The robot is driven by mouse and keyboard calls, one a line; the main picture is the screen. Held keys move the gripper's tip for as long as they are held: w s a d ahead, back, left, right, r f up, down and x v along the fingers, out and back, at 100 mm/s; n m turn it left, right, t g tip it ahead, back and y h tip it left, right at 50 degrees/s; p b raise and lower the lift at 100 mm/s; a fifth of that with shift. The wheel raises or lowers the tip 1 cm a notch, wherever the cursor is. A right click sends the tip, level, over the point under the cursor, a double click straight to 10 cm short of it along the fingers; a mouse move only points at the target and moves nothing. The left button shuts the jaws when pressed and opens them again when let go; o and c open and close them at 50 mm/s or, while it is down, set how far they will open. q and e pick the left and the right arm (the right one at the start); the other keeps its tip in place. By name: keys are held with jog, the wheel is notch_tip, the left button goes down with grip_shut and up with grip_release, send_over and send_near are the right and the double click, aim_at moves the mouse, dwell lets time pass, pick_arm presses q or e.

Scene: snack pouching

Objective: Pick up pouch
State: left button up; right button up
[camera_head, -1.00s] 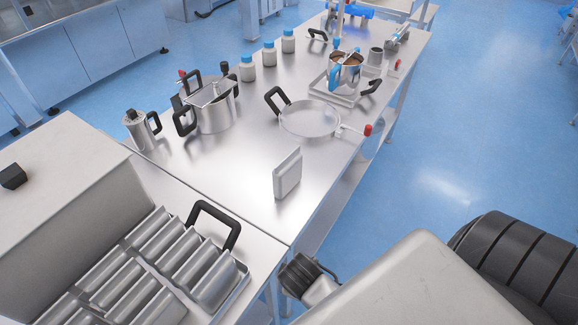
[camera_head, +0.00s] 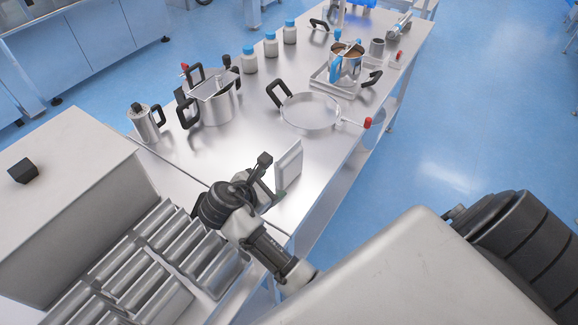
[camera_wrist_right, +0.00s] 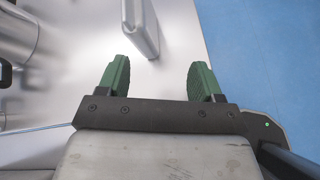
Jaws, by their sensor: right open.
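The pouch (camera_head: 289,166) is a flat silver-grey packet standing upright on the steel table near its right edge. In the right wrist view the pouch (camera_wrist_right: 142,27) lies just beyond the fingertips, left of centre. My right gripper (camera_head: 266,180) is just left of the pouch in the head view, near its lower part. In the right wrist view my right gripper (camera_wrist_right: 160,72) has its green fingers apart with nothing between them. My left gripper is not in view.
A shallow pan (camera_head: 310,112), a pot (camera_head: 213,105) and a canister (camera_head: 146,124) stand farther back on the table (camera_head: 240,147). A metal tray with several long troughs (camera_head: 215,268) is front left. Open floor lies to the right.

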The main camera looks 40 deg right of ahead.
aim_at(277, 160)
jog(key=w+a+r+n+h, duration=0.1)
jog(key=w+r+n+h, duration=0.1)
jog(key=w+r+n, duration=0.15)
jog(key=b+x, duration=0.4)
jog(key=b, duration=0.1)
jog(key=b+x, duration=0.5)
jog(key=b, duration=0.1)
jog(key=shift+s+f, duration=0.15)
jog(key=shift+f, duration=0.1)
jog(key=shift+w+d+b, duration=0.25)
jog(key=shift+d+b, duration=0.35)
jog(key=shift+r, duration=0.1)
jog(key=shift+c, duration=0.3)
grip_shut()
